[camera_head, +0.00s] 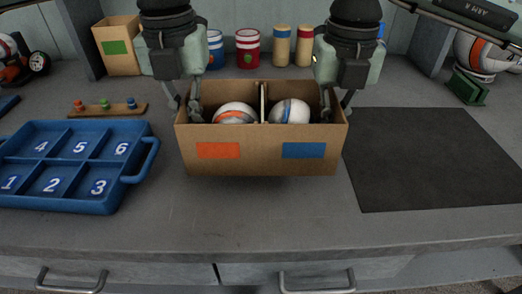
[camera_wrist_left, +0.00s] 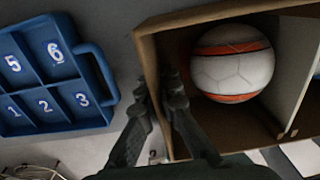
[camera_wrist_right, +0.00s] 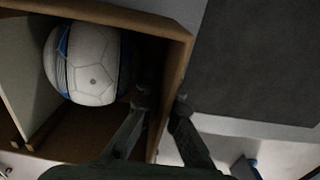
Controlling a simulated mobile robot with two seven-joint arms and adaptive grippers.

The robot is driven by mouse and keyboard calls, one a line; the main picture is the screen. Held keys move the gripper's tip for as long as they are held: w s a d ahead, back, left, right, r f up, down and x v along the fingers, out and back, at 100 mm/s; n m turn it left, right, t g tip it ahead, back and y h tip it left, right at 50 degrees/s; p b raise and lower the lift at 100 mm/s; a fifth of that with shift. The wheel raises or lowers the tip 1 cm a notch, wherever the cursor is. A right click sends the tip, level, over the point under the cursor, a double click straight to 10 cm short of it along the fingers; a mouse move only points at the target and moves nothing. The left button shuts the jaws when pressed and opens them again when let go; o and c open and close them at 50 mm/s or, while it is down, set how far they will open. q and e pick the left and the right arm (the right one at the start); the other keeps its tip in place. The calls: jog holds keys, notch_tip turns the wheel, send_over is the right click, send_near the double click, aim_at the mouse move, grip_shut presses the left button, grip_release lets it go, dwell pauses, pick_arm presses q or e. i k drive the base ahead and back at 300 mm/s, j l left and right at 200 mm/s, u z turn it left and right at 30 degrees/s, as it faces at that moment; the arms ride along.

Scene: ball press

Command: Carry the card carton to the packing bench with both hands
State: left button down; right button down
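The card carton (camera_head: 263,163) is open-topped brown card with an orange patch at the left of its front and a blue one at the right. A divider splits it; a white-and-orange ball (camera_head: 235,113) sits in the left compartment and a white-and-blue ball (camera_head: 289,111) in the right. My left gripper (camera_wrist_left: 163,90) is shut on the left wall, one finger inside and one outside. My right gripper (camera_wrist_right: 162,103) is shut on the right wall the same way. A dark shadow lies under the carton's front edge; whether it hangs clear of the worktop is hard to tell.
A blue numbered tray (camera_head: 72,205) stands left of the carton, its handle close by. A dark mat (camera_head: 435,160) lies clear on the right.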

aim_at(433, 158)
jog(key=l, duration=1.8)
jog(key=i+u, duration=0.05)
jog(key=i, duration=0.05)
